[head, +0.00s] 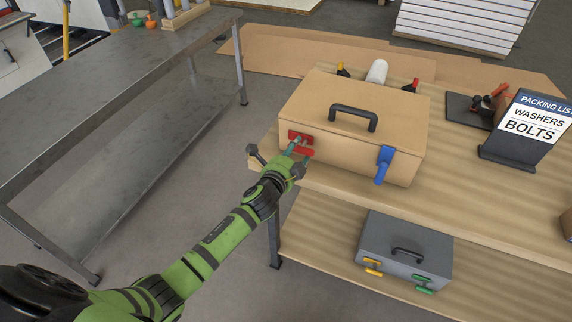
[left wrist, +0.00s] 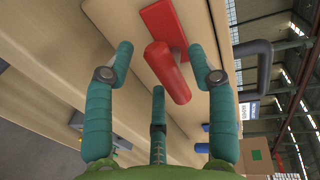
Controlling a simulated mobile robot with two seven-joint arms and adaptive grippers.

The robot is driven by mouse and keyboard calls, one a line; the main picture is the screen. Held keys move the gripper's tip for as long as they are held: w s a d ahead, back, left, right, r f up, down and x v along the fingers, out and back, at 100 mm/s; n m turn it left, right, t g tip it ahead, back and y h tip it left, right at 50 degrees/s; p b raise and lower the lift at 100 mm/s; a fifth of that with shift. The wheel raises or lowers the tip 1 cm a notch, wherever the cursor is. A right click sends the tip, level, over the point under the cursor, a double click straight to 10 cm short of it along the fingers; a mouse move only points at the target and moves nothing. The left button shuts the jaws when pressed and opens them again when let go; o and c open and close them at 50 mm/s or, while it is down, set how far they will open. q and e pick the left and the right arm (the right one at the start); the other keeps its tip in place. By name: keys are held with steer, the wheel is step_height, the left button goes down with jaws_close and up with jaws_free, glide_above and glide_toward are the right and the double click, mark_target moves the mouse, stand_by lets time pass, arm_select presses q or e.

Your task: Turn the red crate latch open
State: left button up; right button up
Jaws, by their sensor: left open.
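A tan crate (head: 365,105) with a black top handle (head: 353,116) stands on the wooden table. The red latch (head: 301,139) is on its front face at the left. In the left wrist view the red latch (left wrist: 168,70) has a flat plate on the crate and a rounded lever sticking out toward me. My left gripper (head: 293,152) is at the red latch, and its teal fingers (left wrist: 165,75) are open on either side of the lever with gaps. I cannot tell whether any finger touches it. A blue latch (head: 382,165) hangs down on the crate's front right.
A grey case (head: 405,250) with yellow and green latches is on the lower shelf. A packing list sign (head: 528,128) stands at the right. A metal table (head: 110,75) is at the left, with floor between.

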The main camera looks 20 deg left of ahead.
arm_select(q)
steer(key=s+r, duration=0.2)
steer(key=s, duration=0.8)
steer(key=shift+s+a, duration=0.15)
steer(key=shift+s, duration=0.1)
steer(key=s+a+f+n+g, duration=0.1)
steer(key=s+f+n+g, duration=0.3)
steer(key=f, duration=0.7)
steer(key=s+a+f+n+g, duration=0.1)
steer(key=s+f, duration=0.6)
steer(key=f, duration=0.4)
steer(key=s+a+f+n+g, duration=0.25)
steer(key=s+f, duration=0.25)
steer(key=f, duration=0.6)
steer(key=s+d+f+n+g, duration=0.1)
steer(key=s+f+n+g, duration=0.2)
steer(key=s, duration=1.1)
steer(key=s+d+f+n+g, duration=0.1)
steer(key=s+f+n+g, duration=0.3)
steer(key=s+f, duration=0.6)
steer(key=s+n, duration=0.1)
steer(key=s, duration=0.3)
steer(key=shift+s+d+y, duration=0.2)
steer(key=shift+s+y, duration=0.1)
steer(key=shift+f, duration=0.1)
